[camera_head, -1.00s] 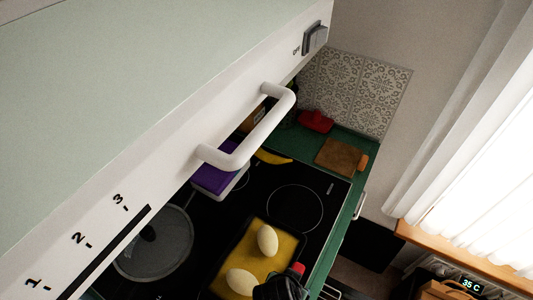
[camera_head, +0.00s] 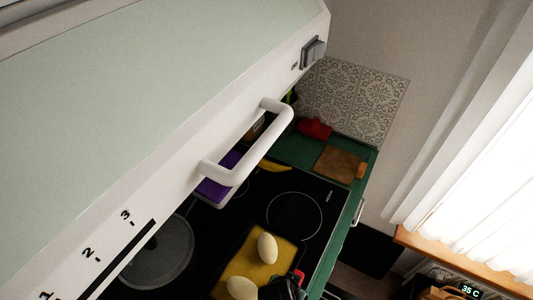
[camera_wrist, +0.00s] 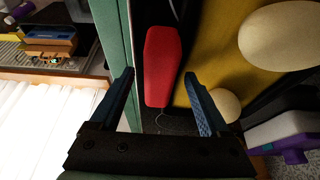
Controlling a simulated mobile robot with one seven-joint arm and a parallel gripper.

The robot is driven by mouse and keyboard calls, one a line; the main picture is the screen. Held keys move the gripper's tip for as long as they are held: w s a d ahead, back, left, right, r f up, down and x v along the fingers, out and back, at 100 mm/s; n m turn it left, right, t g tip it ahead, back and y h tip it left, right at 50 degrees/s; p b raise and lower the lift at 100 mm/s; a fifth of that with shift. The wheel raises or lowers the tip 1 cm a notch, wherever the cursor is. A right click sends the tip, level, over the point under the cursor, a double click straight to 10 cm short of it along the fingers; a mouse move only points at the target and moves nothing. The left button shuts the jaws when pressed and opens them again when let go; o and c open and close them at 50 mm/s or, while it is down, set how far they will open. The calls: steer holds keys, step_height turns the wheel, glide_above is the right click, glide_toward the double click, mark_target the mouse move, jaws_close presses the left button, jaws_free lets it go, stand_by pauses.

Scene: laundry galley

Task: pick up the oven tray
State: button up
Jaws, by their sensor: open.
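The oven tray (camera_head: 240,263) lies on the black hob in the head view, with a yellow surface and dark edges. Two pale egg-shaped things (camera_head: 267,248) rest on it. The tray also shows at the right of the wrist view (camera_wrist: 207,52). A red oblong piece (camera_wrist: 162,66) lies at the tray's edge; I cannot tell whether it is the tray's handle. My gripper (camera_wrist: 159,76) is open, with the red piece between and just beyond its fingertips. In the head view my gripper (camera_head: 287,288) is cut off by the bottom edge and hides the tray's near corner.
A white hood with a bar handle (camera_head: 245,145) covers much of the head view's upper left. A glass lid (camera_head: 160,252) and a purple item (camera_head: 222,180) are on the hob. A wooden board (camera_head: 338,163) lies on the green counter. A window is at right.

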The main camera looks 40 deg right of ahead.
steer(key=shift+f, duration=0.25)
steer(key=shift+c, duration=0.2)
jaws_close()
stand_by(0.4)
steer(key=shift+w+r, duration=0.1)
